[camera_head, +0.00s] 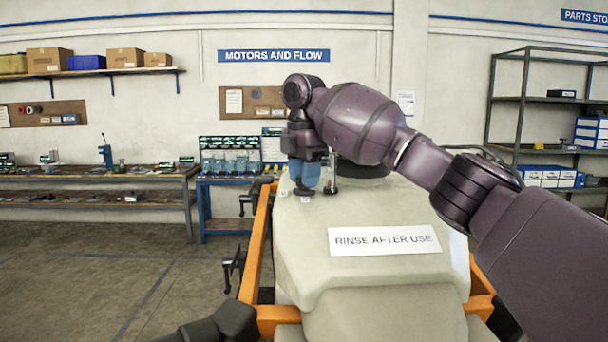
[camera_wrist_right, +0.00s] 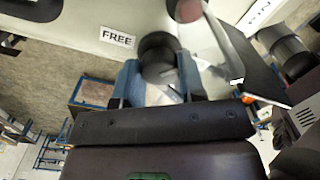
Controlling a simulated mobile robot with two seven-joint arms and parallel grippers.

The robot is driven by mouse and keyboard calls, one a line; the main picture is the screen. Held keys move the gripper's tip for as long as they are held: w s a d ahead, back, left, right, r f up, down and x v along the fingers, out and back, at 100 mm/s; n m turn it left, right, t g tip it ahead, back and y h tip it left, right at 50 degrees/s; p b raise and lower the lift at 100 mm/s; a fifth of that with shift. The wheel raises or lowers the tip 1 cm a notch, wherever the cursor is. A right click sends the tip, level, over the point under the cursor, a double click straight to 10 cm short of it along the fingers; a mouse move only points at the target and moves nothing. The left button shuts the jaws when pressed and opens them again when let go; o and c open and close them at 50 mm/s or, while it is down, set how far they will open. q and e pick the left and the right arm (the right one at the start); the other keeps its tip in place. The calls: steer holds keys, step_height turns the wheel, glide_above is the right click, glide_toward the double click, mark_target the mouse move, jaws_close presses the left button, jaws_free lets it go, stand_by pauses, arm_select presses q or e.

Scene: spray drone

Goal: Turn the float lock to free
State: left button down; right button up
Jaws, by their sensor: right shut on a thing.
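The float lock is a round black knob (camera_wrist_right: 158,52) on the pale tank, seen in the right wrist view. My right gripper (camera_head: 306,186) reaches down to the tank's far left part in the head view. Its blue fingers (camera_wrist_right: 160,82) are shut on the knob, one on each side. A white FREE label (camera_wrist_right: 117,36) sits left of the knob in the wrist view. In the head view the gripper hides the knob. My left gripper's fingers are not visible; only a dark part that looks like my left arm shows at the bottom edge.
The pale tank (camera_head: 385,275) bears a RINSE AFTER USE label (camera_head: 384,240) and sits in an orange frame (camera_head: 257,240). A clear tube (camera_head: 331,172) stands close to the right of my gripper. Workbenches line the wall behind. The floor to the left is open.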

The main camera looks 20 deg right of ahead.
steer(key=o, duration=0.9)
steer(key=shift+o, duration=0.2)
step_height(320, 180, up, 11)
steer(key=shift+f, duration=0.1)
